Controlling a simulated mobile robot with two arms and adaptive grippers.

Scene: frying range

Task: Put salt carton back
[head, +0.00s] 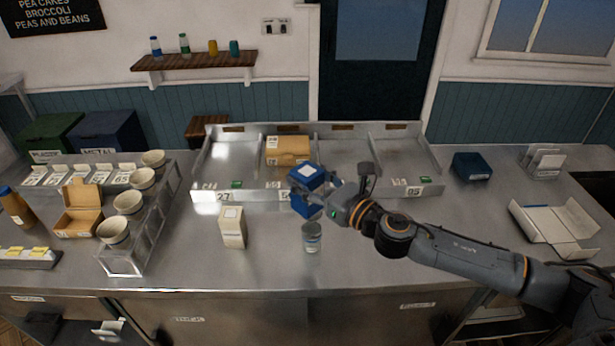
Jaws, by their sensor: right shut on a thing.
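My right gripper (337,197) comes in from the right and is shut on a blue carton (303,190) with a white label on top. It holds the carton slightly tilted at the front edge of a metal tray (226,196) split into compartments. Whether the carton touches the tray edge or counter is unclear. I cannot read its label, so I cannot confirm that it is the salt carton. A cream carton (232,228) stands upright on the counter to the left. A small can (311,238) stands just below the blue carton. My left gripper is out of view.
Brown boxes (288,146) lie in one tray compartment; the neighbouring ones look mostly empty. A rack with cups (114,232) stands at left. A dark blue box (472,167) and an open white box (553,226) are at right. The front middle counter is clear.

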